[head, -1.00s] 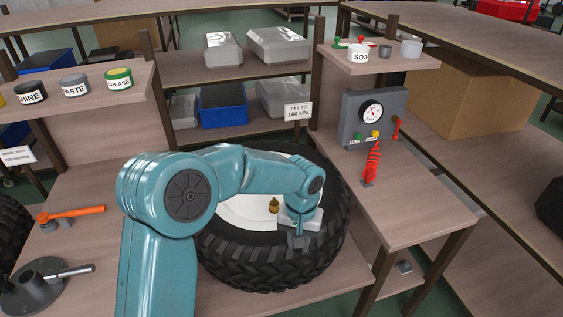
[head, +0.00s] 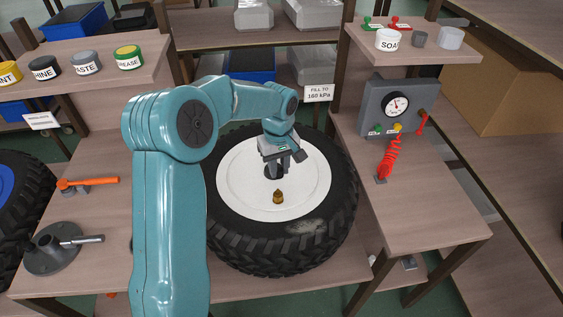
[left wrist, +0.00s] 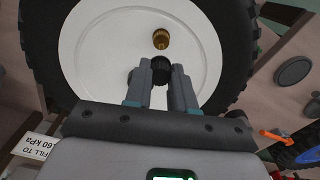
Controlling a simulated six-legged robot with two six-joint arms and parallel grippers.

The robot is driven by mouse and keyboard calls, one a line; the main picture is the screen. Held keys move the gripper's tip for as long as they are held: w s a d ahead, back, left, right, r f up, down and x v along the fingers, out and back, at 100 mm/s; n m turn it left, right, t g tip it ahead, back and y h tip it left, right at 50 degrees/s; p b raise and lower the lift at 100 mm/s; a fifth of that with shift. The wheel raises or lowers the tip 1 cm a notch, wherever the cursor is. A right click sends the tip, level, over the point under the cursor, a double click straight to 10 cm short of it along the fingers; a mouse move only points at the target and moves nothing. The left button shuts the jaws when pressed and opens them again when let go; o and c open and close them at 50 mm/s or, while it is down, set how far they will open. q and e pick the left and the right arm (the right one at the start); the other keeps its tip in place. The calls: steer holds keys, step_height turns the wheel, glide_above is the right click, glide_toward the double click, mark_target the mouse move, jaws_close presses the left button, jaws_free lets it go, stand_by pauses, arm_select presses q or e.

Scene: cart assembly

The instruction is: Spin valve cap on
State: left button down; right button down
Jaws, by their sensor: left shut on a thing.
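The brass valve stem (head: 278,197) stands upright on the white wheel disc (head: 240,200) of the tyre (head: 285,262). My left gripper (head: 274,172) is over the disc, behind the valve in the head view, with its fingers pointing down. It is shut on a small black knurled cap, which shows between the fingertips in the left wrist view (left wrist: 160,70). The valve stem (left wrist: 161,39) shows just beyond the cap there, apart from it. The valve's top is bare. My right gripper is not in view.
A gauge box (head: 398,108) with a red coiled hose (head: 390,158) stands on the right bench. A sign (head: 318,93) stands behind the tyre. An orange-handled tool (head: 90,183) and a grey round stand (head: 52,250) are on the left. Labelled tins (head: 87,63) line a shelf.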

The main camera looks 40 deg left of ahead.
mark_target(278, 177)
arm_select(q)
steer(key=shift+s+a, duration=0.15)
steer(key=shift+s, duration=0.05)
steer(key=shift+w+f+b, duration=0.15)
steer(key=shift+f+b, duration=0.3)
steer(key=shift+f, duration=0.4)
step_height(278, 177, down, 2)
steer(key=shift+f+b, duration=0.25)
steer(key=shift+b, duration=1)
steer(key=shift+f, duration=0.25)
steer(key=shift+r, duration=0.1)
steer(key=shift+s, duration=0.2)
